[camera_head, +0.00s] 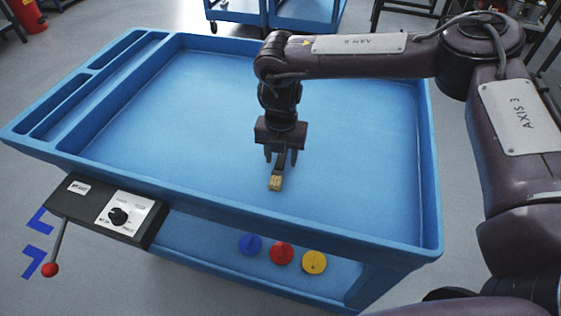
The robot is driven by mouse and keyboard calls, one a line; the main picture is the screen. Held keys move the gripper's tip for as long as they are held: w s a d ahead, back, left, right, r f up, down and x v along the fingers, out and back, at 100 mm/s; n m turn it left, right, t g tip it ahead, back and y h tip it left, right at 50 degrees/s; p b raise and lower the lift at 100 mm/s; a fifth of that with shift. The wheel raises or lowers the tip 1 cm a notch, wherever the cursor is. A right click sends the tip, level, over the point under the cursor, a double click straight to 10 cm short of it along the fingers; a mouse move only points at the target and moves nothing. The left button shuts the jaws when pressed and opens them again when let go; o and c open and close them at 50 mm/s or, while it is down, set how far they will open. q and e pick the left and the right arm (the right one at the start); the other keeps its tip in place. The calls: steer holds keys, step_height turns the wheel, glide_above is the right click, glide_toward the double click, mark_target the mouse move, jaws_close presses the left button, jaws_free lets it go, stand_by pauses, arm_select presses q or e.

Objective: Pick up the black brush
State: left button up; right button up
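The black brush (279,170) is in the blue cart's tray, with its tan bristle block (275,183) towards the tray's near edge. Its dark handle runs up under my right gripper (281,158), and the far end is hidden there. My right gripper points down over the brush. Its two fingers stand apart, one on each side of the handle, and seem not to press on it. Whether the brush touches the tray floor is hard to tell. My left gripper is not in view.
The blue tray (190,120) is otherwise bare, with raised rims and narrow side compartments at left. A control box (110,212) with a knob and a red-tipped lever (50,269) is on the near left side. Blue, red and yellow discs (282,253) lie on the lower shelf.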

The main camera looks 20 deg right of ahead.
jaws_close()
steer(key=shift+r, duration=0.2)
